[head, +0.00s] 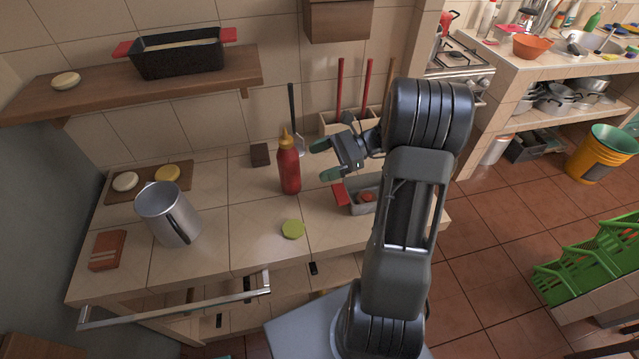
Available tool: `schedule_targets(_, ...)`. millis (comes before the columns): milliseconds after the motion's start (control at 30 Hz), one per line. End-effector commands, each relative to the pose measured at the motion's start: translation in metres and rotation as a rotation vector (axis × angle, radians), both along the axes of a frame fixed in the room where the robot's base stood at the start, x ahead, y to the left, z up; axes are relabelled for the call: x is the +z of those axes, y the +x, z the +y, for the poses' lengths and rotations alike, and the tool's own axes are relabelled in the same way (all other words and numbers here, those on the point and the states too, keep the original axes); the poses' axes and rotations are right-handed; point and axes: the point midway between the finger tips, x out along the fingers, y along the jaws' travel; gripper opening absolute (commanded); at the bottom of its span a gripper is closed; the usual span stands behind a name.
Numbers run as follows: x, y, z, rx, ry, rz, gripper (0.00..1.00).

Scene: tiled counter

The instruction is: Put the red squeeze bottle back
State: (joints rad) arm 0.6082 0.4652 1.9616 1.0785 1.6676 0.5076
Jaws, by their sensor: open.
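The red squeeze bottle (289,168) with a yellow nozzle stands upright on the tiled counter (215,225), near its middle. My gripper (320,160) is just to the right of the bottle. Its two dark fingers with green tips are spread apart, and nothing shows between them. The fingers point left towards the bottle and look apart from it, though the depth gap is hard to tell. My arm hides part of the counter's right end.
A metal pot (168,214), a yellow-green disc (293,229) and a grey container (362,194) stand on the counter. A utensil holder (335,122) with red handles is behind my gripper. A wall shelf (110,92) holds a black dish (180,58).

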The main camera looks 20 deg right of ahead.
Motion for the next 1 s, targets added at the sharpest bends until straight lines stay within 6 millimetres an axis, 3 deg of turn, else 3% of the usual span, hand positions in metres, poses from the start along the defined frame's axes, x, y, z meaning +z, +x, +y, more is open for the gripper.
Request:
schedule_targets(100, 0.011, -0.027, 0.04, 0.185, -0.25, -0.109, 0.87)
schedule_targets(300, 0.017, -0.079, 0.073, 0.523, -0.682, -0.377, 0.87)
schedule_targets(433, 0.022, -0.104, 0.077, 0.736, -0.93, -0.589, 0.87)
schedule_targets(600, 0.031, -0.121, 0.075, 0.958, -1.183, -0.845, 0.87)
schedule_targets(800, 0.04, -0.129, 0.072, 1.112, -1.356, -1.045, 0.87)
schedule_targets(1000, 0.044, -0.13, 0.073, 1.166, -1.417, -1.118, 0.87)
